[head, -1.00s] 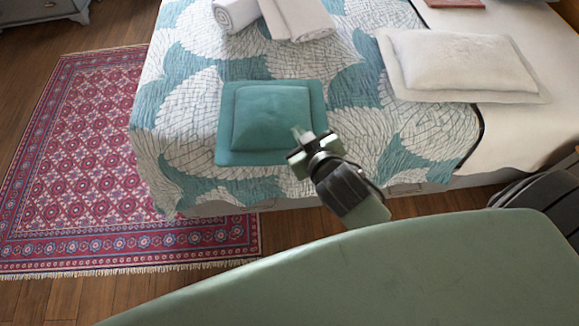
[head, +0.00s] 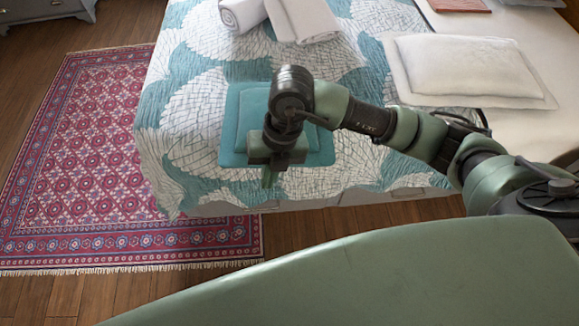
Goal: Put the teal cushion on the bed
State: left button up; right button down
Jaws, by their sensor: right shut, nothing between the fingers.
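The teal cushion (head: 240,116) lies flat on the bed (head: 178,120), on the patterned teal and white quilt near the bed's front edge. My right gripper (head: 268,182) is in front of the cushion in the head view, pointing down, shut and empty. Its wrist and forearm hide the middle and part of the right side of the cushion. I cannot tell whether the fingers touch the cushion or the quilt. My left gripper is not in view.
Rolled and folded white towels (head: 300,18) lie behind the cushion. A white pillow (head: 465,66) lies to the right, with a reddish book (head: 459,5) beyond it. A red patterned rug (head: 85,150) covers the wooden floor (head: 330,235) left of the bed.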

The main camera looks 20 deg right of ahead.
jog(key=w+d+m+h, duration=0.1)
jog(key=w+d+h, duration=0.15)
jog(key=d, duration=0.35)
jog(key=w+d+f+p, duration=0.1)
jog(key=w+f, duration=0.2)
jog(key=f, duration=0.7)
jog(key=shift+w+t+p, duration=0.2)
jog(key=shift+t+p, duration=0.1)
jog(key=shift+h, duration=0.25)
